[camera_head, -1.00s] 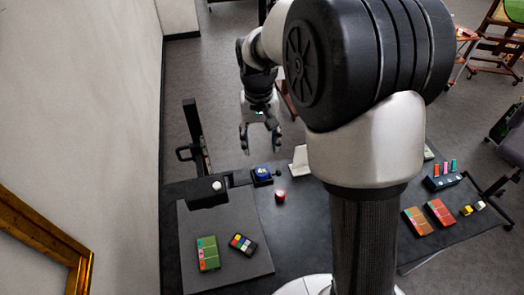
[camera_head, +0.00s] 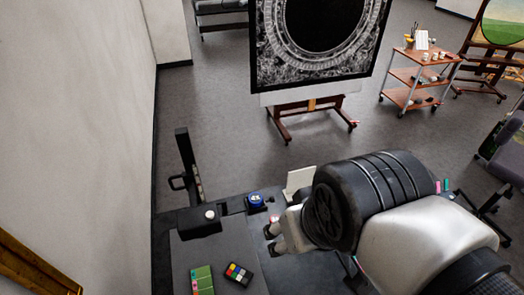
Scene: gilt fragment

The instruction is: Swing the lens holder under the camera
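The lens holder (camera_head: 256,200) shows a round blue top marked 4X. It sits at the right of the camera head, at the end of a short dark bracket. The camera (camera_head: 192,222) is a black box with a pale knob on top, over the grey baseboard (camera_head: 221,252) of a copy stand with an upright black column (camera_head: 186,160). The lens holder is out to the side, not under the camera. My arm comes in from the lower right, its grey wrist parts close to the right of the lens holder.
A green card (camera_head: 203,280) and a colour checker (camera_head: 239,273) lie on the baseboard. A white block (camera_head: 299,181) stands behind my arm. Beyond the table are a large framed picture (camera_head: 320,40) on an easel and a trolley (camera_head: 417,75). A wall borders the left.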

